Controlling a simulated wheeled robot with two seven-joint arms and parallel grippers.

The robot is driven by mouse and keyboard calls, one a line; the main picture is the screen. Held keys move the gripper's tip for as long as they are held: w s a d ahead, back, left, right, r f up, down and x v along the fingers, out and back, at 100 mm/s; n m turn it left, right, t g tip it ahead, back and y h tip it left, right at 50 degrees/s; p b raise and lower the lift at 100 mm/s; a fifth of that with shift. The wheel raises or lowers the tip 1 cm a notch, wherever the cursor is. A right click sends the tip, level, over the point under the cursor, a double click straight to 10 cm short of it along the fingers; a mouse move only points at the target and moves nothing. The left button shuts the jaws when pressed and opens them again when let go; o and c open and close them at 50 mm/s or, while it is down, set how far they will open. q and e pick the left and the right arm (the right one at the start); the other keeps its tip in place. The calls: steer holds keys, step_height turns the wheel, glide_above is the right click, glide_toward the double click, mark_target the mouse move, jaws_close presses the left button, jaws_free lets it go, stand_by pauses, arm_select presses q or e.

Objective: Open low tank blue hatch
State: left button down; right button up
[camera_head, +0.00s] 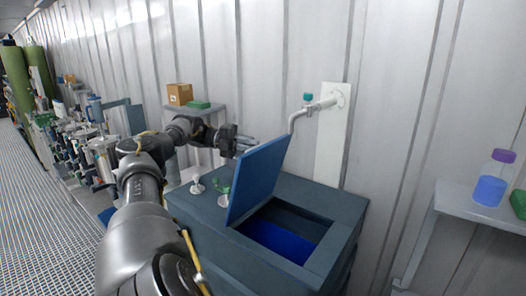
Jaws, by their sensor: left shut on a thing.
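The blue hatch (257,182) stands raised and steeply tilted on top of the low dark grey-blue tank (340,205). The opening beside it is uncovered and shows bright blue inside (278,240). My left arm comes in from the lower left and reaches behind the hatch. My left gripper (248,143) is at the hatch's upper left edge, shut on it; the exact contact of the fingers is small and partly hidden by the panel. My right gripper is not in view.
A wall pipe with a teal-handled tap (307,98) hangs behind the tank. Small fittings, one white (197,184) and one green (222,192), stand on the tank top. A shelf at right holds a purple-capped jar (491,180). A small shelf behind holds a cardboard box (180,94).

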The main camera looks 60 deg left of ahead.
arm_select(q)
steer(key=shift+s+a+f+n+t+h, duration=0.1)
steer(key=shift+s+a+n+t+h, duration=0.15)
steer(key=shift+a, duration=0.45)
steer(key=shift+s+a+n+t+h, duration=0.15)
steer(key=shift+s+a, duration=0.15)
steer(key=shift+a, duration=0.35)
steer(key=c, duration=1.5)
jaws_free()
steer(key=shift+o, duration=0.2)
